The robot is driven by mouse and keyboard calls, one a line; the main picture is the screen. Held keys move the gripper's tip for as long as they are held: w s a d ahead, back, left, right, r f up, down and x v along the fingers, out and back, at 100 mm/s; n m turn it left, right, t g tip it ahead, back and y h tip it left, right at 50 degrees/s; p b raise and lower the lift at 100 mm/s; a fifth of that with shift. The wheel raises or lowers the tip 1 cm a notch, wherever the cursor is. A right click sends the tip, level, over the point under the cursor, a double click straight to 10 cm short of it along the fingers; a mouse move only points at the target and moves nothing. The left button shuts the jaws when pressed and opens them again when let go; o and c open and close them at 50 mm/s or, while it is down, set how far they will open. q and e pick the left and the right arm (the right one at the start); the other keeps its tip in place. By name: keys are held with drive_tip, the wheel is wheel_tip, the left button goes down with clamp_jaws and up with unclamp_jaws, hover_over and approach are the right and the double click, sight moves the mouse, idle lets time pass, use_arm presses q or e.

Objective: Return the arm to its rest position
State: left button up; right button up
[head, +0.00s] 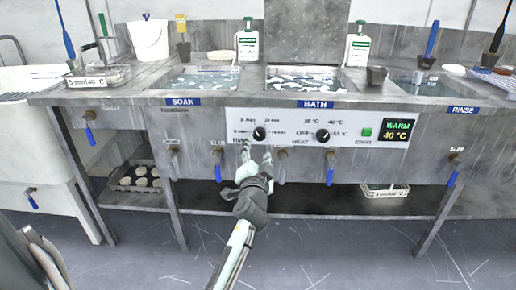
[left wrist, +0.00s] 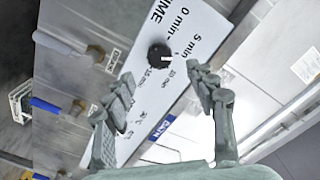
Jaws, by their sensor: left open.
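My left gripper (head: 257,154) is in front of the bench, just below the time knob (head: 259,133) on the white control panel (head: 290,130). Its fingers are apart and empty, pointing up at the panel. The left wrist view shows the open fingers (left wrist: 160,85) with nothing between them. The black time knob (left wrist: 159,53) is beyond the fingertips there, with a visible gap in the picture. The left forearm runs down to the bottom edge of the head view. My right gripper is not seen.
Blue-handled valves (head: 218,165) stick out below the panel. A heat knob (head: 323,134), green button (head: 367,132) and display (head: 397,130) reading WARM 40 °C are to the right. Bottles and basins fill the bench top. The floor (head: 330,250) in front is clear.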

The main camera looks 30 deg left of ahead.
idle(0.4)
use_arm(q)
drive_tip(key=s+d+f+n+g+h, duration=0.1)
drive_tip(key=s+d+f+g+h, duration=0.1)
drive_tip(key=s+f, duration=0.8)
drive_tip(key=s+d+f+g+h, duration=0.3)
drive_tip(key=s+f+g, duration=0.3)
drive_tip(key=f, duration=0.9)
drive_tip(key=s+d, duration=0.1)
drive_tip(key=s, duration=0.2)
drive_tip(key=shift+s+d+f+n+g, duration=0.35)
drive_tip(key=shift+f+n+g, duration=0.05)
drive_tip(key=s+d+f+g+h, duration=0.1)
drive_tip(key=s, duration=0.2)
drive_tip(key=s+d+f+g+h, duration=0.1)
drive_tip(key=s+d+f, duration=0.1)
drive_tip(key=s, duration=0.2)
drive_tip(key=s+d+f+g, duration=0.1)
drive_tip(key=s+d+f, duration=0.1)
drive_tip(key=s, duration=0.2)
drive_tip(key=shift+d+f+h, duration=0.15)
drive_tip(key=shift+f+h, duration=0.1)
drive_tip(key=shift+h, duration=0.15)
drive_tip(key=shift+c, duration=0.2)
